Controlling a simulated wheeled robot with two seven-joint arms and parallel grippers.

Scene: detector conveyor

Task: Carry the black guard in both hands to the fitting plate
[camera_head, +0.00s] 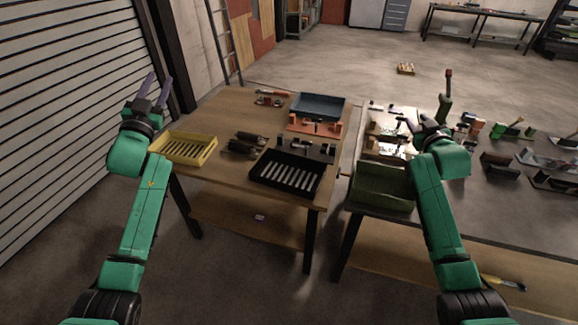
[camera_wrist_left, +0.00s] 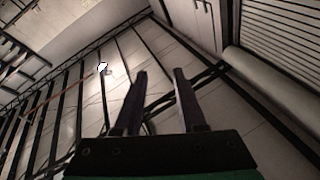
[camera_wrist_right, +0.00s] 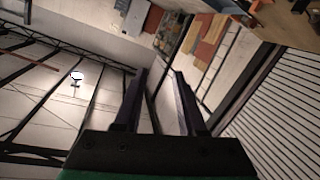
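My left gripper (camera_head: 158,90) is raised above the left end of the wooden table, fingers pointing up. It is open and empty; its parted fingers also show in the left wrist view (camera_wrist_left: 160,80). My right gripper (camera_head: 410,122) is over the right-hand table. It is open and empty in the right wrist view (camera_wrist_right: 160,80). Dark pieces (camera_head: 243,147) lie mid-table; one of them may be the black guard, but they are too small to tell. A dark plate with raised blocks (camera_head: 318,152) and an orange plate with posts (camera_head: 312,128) lie nearby; I cannot tell which is the fitting plate.
A yellow crate (camera_head: 205,155) sits at the table's left edge. A black slotted tray (camera_head: 288,185) is at its front and a blue tray (camera_head: 318,106) at its back. A green bin (camera_head: 383,196) is on the right-hand table, which holds several other parts. A gap separates the tables.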

